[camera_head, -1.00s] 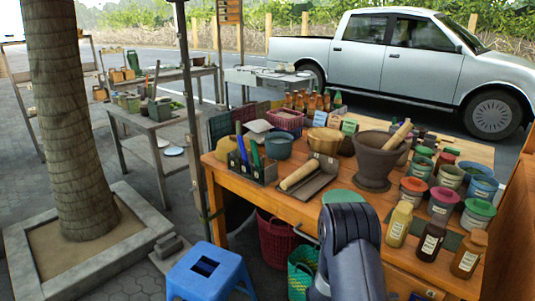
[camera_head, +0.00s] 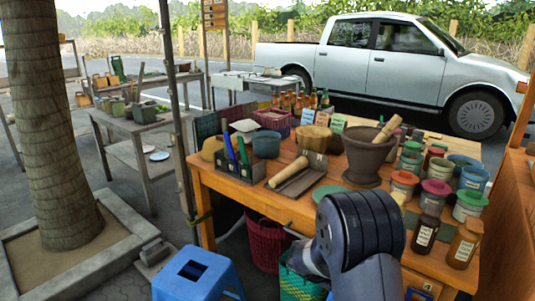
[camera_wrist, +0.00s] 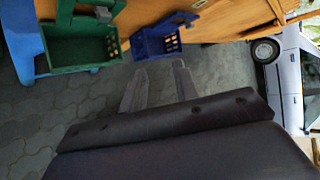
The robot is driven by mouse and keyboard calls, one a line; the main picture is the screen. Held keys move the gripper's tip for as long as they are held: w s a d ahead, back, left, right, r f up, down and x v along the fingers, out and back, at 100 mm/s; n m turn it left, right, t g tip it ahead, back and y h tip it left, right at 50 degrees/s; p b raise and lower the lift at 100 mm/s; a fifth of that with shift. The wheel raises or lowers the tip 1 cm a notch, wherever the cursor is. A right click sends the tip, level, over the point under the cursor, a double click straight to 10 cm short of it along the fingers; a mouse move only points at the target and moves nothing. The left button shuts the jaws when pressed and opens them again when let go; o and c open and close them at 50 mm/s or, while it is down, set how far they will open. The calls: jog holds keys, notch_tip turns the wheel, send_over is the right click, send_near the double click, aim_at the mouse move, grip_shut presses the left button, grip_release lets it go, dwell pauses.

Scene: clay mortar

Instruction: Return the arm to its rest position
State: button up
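My dark arm (camera_head: 360,230) shows at the bottom centre of the head view, in front of the wooden table. Its end is hidden there. In the wrist view my gripper (camera_wrist: 157,82) has its two grey fingers apart, with nothing between them. The fingers point toward the paved ground and the table's front. The clay mortar (camera_head: 367,158) stands upright on the table with a wooden pestle (camera_head: 388,129) leaning in it. My gripper holds neither of them.
The wooden table (camera_head: 233,193) carries jars, bottles, bowls and a rolling-pin-like piece (camera_head: 288,172). A blue stool (camera_head: 190,276) stands at lower left. A green crate (camera_wrist: 75,52) and a blue basket (camera_wrist: 156,46) show close to the fingers in the wrist view. A pickup truck (camera_head: 400,65) is behind.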

jog(key=shift+w+a+r+m+y+b, duration=0.15)
jog(key=shift+a+y+b, duration=0.1)
jog(key=shift+a, duration=0.3)
jog(key=shift+a+r+m+y+b, duration=0.1)
jog(key=shift+a+r+m+y, duration=0.15)
jog(key=shift+a, duration=0.25)
jog(key=shift+w+a+r+m+y+b, duration=0.1)
jog(key=shift+a+y+b, duration=0.15)
jog(key=shift+a, duration=0.3)
jog(key=shift+s, duration=0.1)
